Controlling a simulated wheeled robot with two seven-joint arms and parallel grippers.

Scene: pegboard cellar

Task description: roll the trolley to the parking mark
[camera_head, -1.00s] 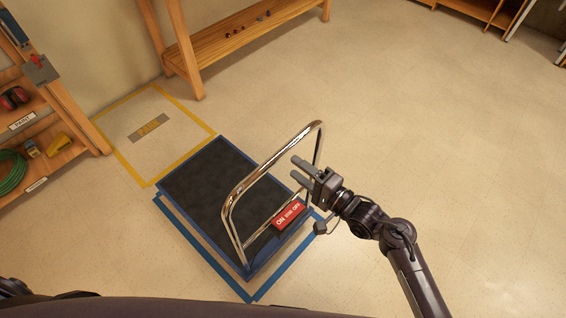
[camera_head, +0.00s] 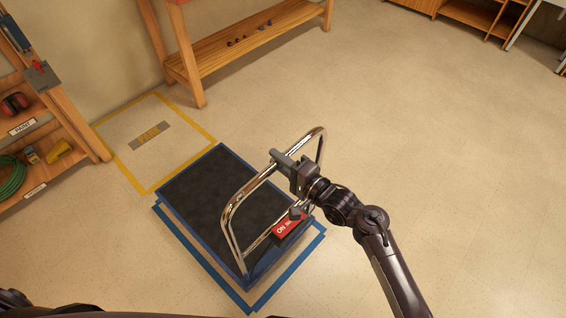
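The trolley (camera_head: 205,195) has a dark flat deck with a blue edge and a chrome push handle (camera_head: 236,205) at its near right end. It stands over a blue taped outline (camera_head: 183,238). A red brake pedal (camera_head: 287,227) marked "ON" sits below the handle, partly hidden by my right gripper. The parking mark (camera_head: 127,163), a yellow taped rectangle with a "PARK" label, lies just beyond the trolley's far left end. My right gripper (camera_head: 281,160) is at the handle's top bar, its fingers overlapping it; whether they close on it is hidden. My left gripper is out of view.
A wooden bench (camera_head: 225,58) with small items on its lower shelf stands behind the parking mark. A wooden shelf unit (camera_head: 75,120) stands close to the mark's left side. The floor (camera_head: 430,150) to the right is clear.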

